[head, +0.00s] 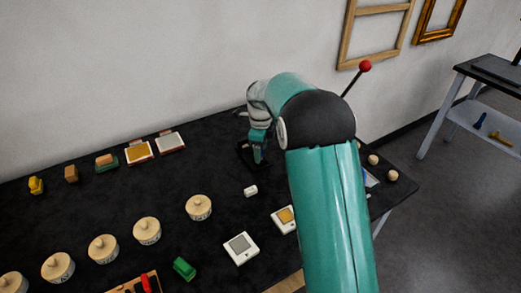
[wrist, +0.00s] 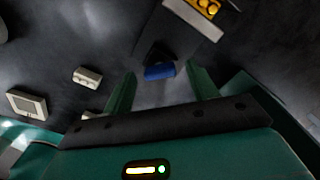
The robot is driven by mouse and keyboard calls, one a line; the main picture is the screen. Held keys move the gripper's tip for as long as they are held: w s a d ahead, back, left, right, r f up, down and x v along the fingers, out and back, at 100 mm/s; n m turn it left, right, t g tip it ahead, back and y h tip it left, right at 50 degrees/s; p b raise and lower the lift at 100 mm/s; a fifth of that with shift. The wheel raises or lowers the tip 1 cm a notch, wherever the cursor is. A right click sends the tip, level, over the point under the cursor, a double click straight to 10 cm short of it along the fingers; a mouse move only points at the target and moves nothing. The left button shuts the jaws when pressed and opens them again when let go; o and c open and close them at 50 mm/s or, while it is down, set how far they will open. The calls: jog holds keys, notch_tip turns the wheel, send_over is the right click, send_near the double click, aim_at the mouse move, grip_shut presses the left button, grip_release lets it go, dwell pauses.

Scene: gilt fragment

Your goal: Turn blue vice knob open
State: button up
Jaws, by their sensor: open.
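The blue vice knob (wrist: 159,72) shows in the wrist view as a small blue bar on a dark body. My gripper (wrist: 161,73) is open, with one green finger to the left of the knob and one to the right. The knob appears in the gap near the fingertips; I see no contact and cannot tell the exact depth. In the head view my gripper (head: 257,156) points down at a low dark vice (head: 246,157) on the black table, and the knob is hidden there.
A small white block (head: 250,190) lies near the gripper on the black table (head: 180,180). Round wooden-topped pots, including one (head: 199,207), stand in the left foreground. White-framed pieces (head: 241,248) lie in front. A tray with a yellow piece (wrist: 205,8) is close in the wrist view.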

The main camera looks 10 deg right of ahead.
jog(key=shift+f, duration=0.2)
jog(key=c, duration=1)
jog(key=shift+n, duration=0.3)
